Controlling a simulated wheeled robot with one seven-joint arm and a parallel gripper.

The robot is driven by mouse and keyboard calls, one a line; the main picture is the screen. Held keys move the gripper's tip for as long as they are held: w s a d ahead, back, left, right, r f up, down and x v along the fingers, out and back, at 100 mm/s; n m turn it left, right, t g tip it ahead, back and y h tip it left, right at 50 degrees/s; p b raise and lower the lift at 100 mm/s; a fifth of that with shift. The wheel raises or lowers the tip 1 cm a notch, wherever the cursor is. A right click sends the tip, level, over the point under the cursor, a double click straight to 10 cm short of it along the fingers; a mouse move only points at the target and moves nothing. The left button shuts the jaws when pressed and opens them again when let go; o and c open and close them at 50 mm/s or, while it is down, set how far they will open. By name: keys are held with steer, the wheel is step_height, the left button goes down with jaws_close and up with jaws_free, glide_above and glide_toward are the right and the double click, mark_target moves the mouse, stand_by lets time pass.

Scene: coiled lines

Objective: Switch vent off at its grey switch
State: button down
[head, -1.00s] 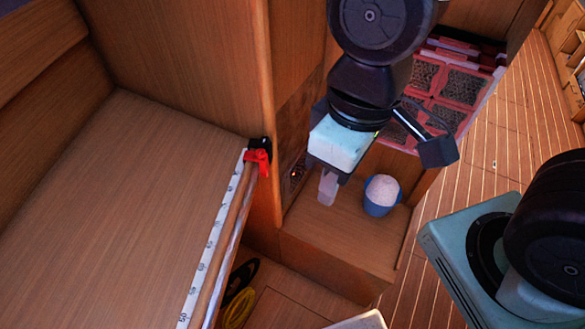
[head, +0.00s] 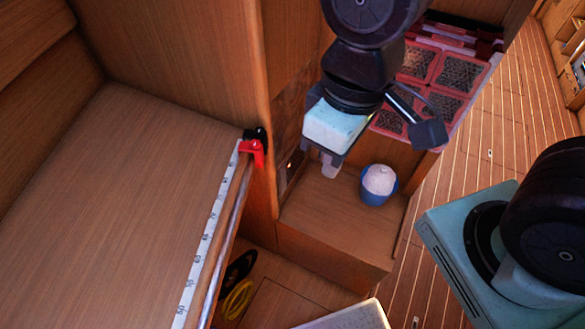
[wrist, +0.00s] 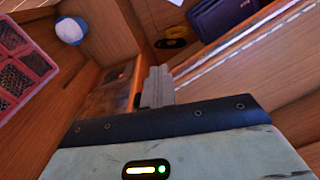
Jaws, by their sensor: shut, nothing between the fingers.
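A brown panel (head: 290,125) is set in the wooden wall behind and left of my gripper. A small orange light shows low on it, and the panel also shows in the wrist view (wrist: 105,92), left of the fingers. I cannot make out the grey switch or its position; dark small parts by the light are too small to tell. My gripper (head: 330,170) is shut and empty, pointing down in front of the panel, above the wooden step.
A blue cup with pale contents (head: 378,185) stands on the step (head: 330,215), right of my gripper. A red compartmented crate (head: 445,75) is behind. A red clamp (head: 252,150) sits on the bunk edge at left. Yellow coiled line (head: 237,300) lies below.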

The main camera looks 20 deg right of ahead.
mark_target(290, 167)
steer(key=w+d+f+m+t+y+b, duration=0.1)
steer(key=w+d+f+m+t+b, duration=0.15)
steer(key=w+f+b, duration=0.75)
steer(key=w+d+f+m+t+y+b, duration=0.1)
steer(key=w+d+f+m+b, duration=0.2)
steer(key=w+f+b, duration=0.7)
steer(key=w+d+f+m+t+y+b, duration=0.3)
steer(key=f+b, duration=0.4)
steer(key=f, duration=0.7)
steer(key=w+d+f+m+t+y+b, duration=0.2)
steer(key=d+f+m+y+b, duration=0.1)
steer(key=f+b, duration=0.7)
steer(key=w+d+f+m+t+y+b, duration=0.3)
steer(key=d+f+m+b, duration=0.2)
steer(key=f+b, duration=0.5)
steer(key=shift+w+d+f+b, duration=0.3)
steer(key=shift+d+b, duration=0.6)
steer(key=shift+b, duration=0.3)
steer(key=b+x, duration=0.3)
steer(key=x, duration=1.1)
